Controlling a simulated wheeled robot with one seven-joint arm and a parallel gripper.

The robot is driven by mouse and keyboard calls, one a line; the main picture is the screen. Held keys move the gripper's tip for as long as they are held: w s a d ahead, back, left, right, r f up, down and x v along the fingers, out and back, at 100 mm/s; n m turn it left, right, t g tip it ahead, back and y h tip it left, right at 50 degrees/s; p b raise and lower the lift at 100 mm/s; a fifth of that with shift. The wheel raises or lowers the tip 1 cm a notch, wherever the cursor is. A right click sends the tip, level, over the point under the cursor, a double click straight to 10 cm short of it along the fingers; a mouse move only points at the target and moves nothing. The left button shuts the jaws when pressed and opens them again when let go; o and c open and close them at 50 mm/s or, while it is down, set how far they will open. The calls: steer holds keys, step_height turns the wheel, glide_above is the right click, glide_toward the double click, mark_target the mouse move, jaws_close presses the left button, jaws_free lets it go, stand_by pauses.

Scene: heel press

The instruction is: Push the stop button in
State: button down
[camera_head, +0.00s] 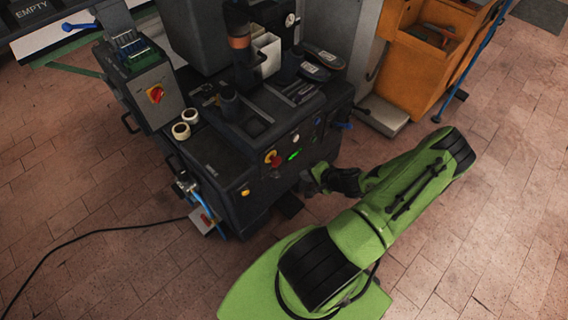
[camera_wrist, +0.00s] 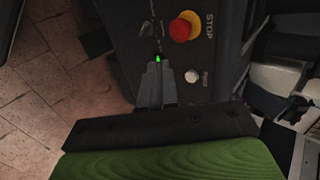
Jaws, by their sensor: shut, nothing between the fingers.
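The red stop button (camera_head: 272,157) with its yellow collar sits on the front panel of the dark press. In the wrist view the red stop button (camera_wrist: 181,29) shows clearly at top centre, with the label STOP beside it. My gripper (camera_head: 306,183) is in front of the panel, to the right of and below the button in the head view. In the wrist view my gripper (camera_wrist: 157,62) is shut and empty, its fingertips apart from the button, over a spot near a green light. Whether the fingertips touch the panel cannot be told.
A white button (camera_wrist: 191,76) sits on the same panel below the stop button in the wrist view. An orange cabinet (camera_head: 425,60) stands at back right. Brick floor (camera_head: 480,220) is clear at right.

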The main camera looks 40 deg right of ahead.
steer(key=b, duration=0.3)
glide_toward(278, 165)
step_height(278, 165, down, 4)
steer(key=w, duration=0.4)
steer(key=shift+w+r, duration=0.1)
steer(key=shift+r, duration=0.1)
